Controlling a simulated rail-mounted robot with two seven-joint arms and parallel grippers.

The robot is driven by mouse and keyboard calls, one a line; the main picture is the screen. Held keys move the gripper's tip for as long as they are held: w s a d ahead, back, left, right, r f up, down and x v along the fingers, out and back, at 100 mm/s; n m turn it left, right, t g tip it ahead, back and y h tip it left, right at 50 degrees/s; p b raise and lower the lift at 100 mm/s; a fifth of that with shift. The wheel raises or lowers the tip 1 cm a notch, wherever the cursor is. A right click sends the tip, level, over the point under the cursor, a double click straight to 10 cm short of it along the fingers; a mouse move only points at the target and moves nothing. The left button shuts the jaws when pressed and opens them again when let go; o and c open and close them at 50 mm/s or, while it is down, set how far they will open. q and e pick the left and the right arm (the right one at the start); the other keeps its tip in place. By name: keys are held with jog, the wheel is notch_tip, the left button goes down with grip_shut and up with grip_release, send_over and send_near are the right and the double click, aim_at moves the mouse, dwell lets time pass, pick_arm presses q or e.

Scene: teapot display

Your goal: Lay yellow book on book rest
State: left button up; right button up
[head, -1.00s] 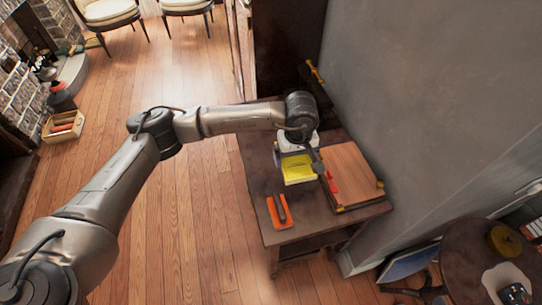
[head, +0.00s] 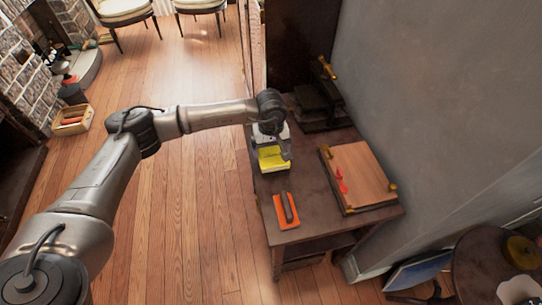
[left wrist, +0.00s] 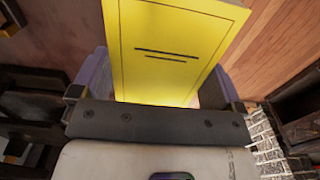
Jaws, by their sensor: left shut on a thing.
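The yellow book (head: 271,160) is held by my left gripper (head: 275,143) over the left side of the dark table. In the left wrist view the yellow book (left wrist: 170,50) fills the space between the two fingers, its cover with dark lines facing the camera. The gripper is shut on it. A wooden board with brass-coloured corners (head: 362,172), which looks like the book rest, is on the table to the right of the book, apart from it. I cannot tell how high the book is above the table. My right gripper is not in view.
An orange item with a dark bar (head: 286,210) lies at the table's (head: 310,222) front left. A red piece (head: 341,181) is at the board's left side. A dark stand (head: 318,108) is at the back against the wall. Open floor lies left of the table.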

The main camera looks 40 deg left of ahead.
aim_at(271, 149)
pick_arm(q)
notch_tip(271, 149, down, 3)
jog(key=shift+f+b, duration=0.1)
jog(key=shift+b, duration=0.5)
jog(key=shift+d+f, duration=0.1)
jog(key=shift+f, duration=0.25)
jog(key=shift+f, duration=0.2)
jog(key=o, duration=0.6)
jog(key=shift+o, duration=0.2)
jog(key=shift+r, duration=0.15)
jog(key=shift+r, duration=0.3)
notch_tip(271, 149, up, 12)
jog(key=p, duration=0.3)
jog(key=shift+f+p, duration=0.2)
jog(key=shift+p, duration=0.15)
